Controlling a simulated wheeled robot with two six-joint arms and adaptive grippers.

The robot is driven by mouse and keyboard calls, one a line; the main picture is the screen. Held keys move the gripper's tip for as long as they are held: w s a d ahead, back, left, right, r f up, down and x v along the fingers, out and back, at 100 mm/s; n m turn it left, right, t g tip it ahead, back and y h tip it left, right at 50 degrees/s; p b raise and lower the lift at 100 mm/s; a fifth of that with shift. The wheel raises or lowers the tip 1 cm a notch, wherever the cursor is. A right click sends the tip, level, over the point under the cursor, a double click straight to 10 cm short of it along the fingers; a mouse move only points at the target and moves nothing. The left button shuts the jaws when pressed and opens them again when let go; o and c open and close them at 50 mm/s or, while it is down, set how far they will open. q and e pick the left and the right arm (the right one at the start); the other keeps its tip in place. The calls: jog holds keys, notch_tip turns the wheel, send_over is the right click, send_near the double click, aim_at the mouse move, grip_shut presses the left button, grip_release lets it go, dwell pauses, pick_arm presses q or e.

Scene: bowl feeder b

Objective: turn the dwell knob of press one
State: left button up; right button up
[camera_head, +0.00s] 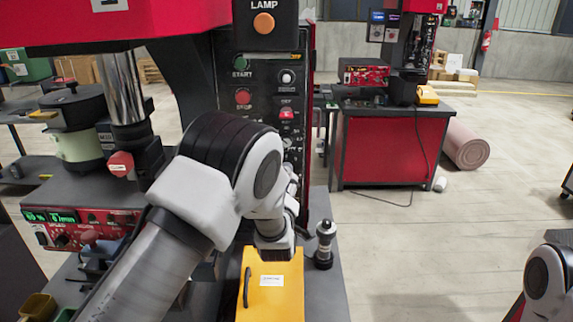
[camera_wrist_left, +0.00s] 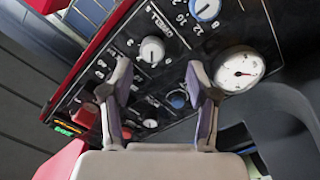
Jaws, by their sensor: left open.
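The black control panel of the near press (camera_head: 262,92) stands upright behind my left arm in the head view. It carries a green START button (camera_head: 240,63), a red STOP button (camera_head: 243,96) and a small white knob (camera_head: 286,77). In the left wrist view the panel appears tilted, with a white knob (camera_wrist_left: 152,51), a blue-faced knob (camera_wrist_left: 206,9), a smaller blue knob (camera_wrist_left: 178,98) and a round gauge (camera_wrist_left: 239,69).
A yellow box (camera_head: 285,298) with a dark handle stands below my left wrist, beside a dark cylindrical part (camera_head: 324,245). An orange lamp (camera_head: 264,24) tops the panel. A second red workstation (camera_head: 385,150) is farther back. Open floor lies to the right.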

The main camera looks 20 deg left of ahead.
pick_arm(q)
jog(key=p+x, duration=0.2)
jog(key=x, duration=0.4)
jog(key=shift+w+r+p, duration=0.25)
jog(key=shift+r+p, duration=0.05)
jog(key=shift+r, duration=0.05)
jog(key=shift+s+d+r, duration=0.1)
jog(key=shift+s+r, duration=0.2)
jog(key=shift+s, duration=0.05)
jog(key=shift+c, duration=1.1)
jog(key=shift+s+r, duration=0.1)
jog(key=c, duration=0.5)
grip_shut()
pick_arm(e)
jog(key=r, duration=0.1)
jog(key=s+r, duration=0.1)
jog(key=r, duration=0.1)
jog(key=shift+s+d, duration=0.15)
jog(key=shift+s, duration=0.15)
